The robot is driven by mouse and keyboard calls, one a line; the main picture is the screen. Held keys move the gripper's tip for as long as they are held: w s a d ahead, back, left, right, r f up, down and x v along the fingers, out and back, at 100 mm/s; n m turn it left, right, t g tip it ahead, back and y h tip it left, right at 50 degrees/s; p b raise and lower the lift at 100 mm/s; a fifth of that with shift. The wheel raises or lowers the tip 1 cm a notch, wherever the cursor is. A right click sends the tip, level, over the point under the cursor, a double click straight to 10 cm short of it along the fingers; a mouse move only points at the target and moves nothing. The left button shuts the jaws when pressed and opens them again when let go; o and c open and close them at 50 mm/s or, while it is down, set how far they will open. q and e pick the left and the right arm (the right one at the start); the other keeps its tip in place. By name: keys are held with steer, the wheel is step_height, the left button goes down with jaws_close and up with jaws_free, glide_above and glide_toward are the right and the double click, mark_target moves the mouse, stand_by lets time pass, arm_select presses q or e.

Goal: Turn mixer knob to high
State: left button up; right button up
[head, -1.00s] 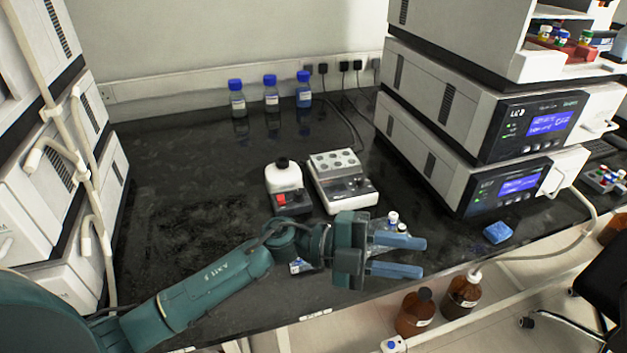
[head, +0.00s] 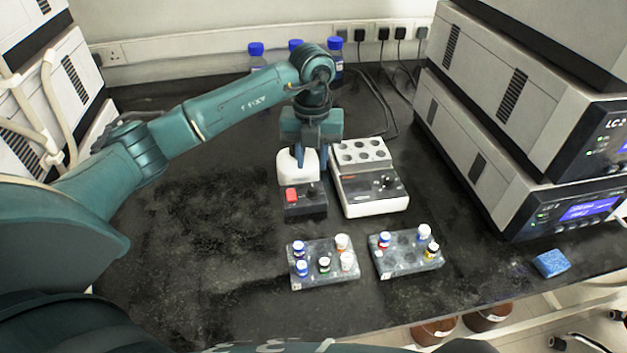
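The mixer (head: 291,168) is a small white unit with a dark front panel. It stands mid-bench, with a red switch (head: 291,195) at the panel's left. A small dark knob (head: 311,189) shows faintly to the right of that switch; its pointer setting is too small to read. My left gripper (head: 312,162) points down at the mixer's top and right side, its two blue fingers apart with nothing seen between them. It hides the mixer's black top cup. Whether the fingers touch the mixer cannot be told. My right gripper is not in view.
A white block heater (head: 366,172) with its own dark knob stands close right of the mixer. Two vial racks, the left one (head: 325,284) and the right one (head: 409,267), lie in front. Stacked instruments (head: 515,135) rise at right. The bench left of the mixer is clear.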

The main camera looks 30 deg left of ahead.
mark_target(313, 187)
arm_select(q)
step_height(313, 187, down, 8)
steer(key=shift+r, duration=0.25)
steer(key=shift+w, duration=0.1)
steer(key=shift+c, duration=0.3)
jaws_close()
